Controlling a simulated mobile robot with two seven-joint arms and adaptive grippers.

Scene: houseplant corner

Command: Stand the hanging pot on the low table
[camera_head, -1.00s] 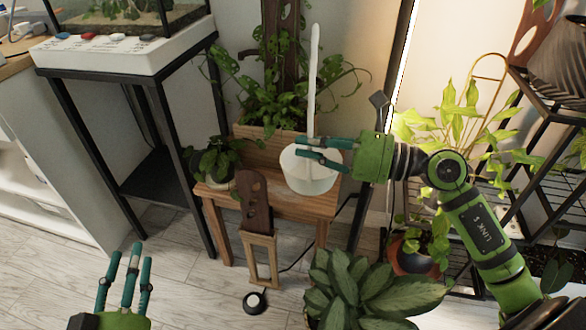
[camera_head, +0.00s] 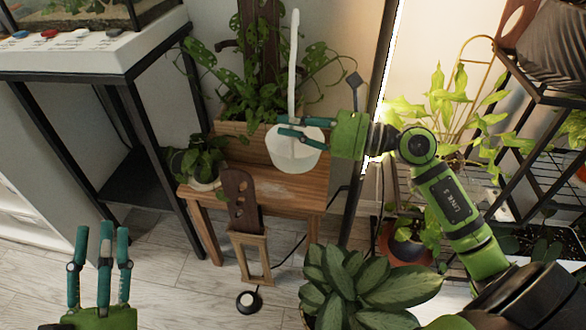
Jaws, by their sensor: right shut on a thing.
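The white hanging pot (camera_head: 293,154), with a tall white hanger (camera_head: 294,62) rising from it, is upright at the right part of the low wooden table (camera_head: 285,193). My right gripper (camera_head: 283,127) reaches in from the right and is shut on the pot near its rim and hanger. The pot's base appears over the table's back right; I cannot tell whether it touches the top. My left gripper (camera_head: 102,238) is open and empty, fingers up, low at the left, apart from the table.
A small potted plant (camera_head: 204,165) stands on the table's left, a big leafy plant behind (camera_head: 262,98). A brown wooden piece (camera_head: 241,200) stands before the table. A broad-leaved plant (camera_head: 345,285) is at front. A black stand (camera_head: 150,140) is left, a wire shelf (camera_head: 520,130) right.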

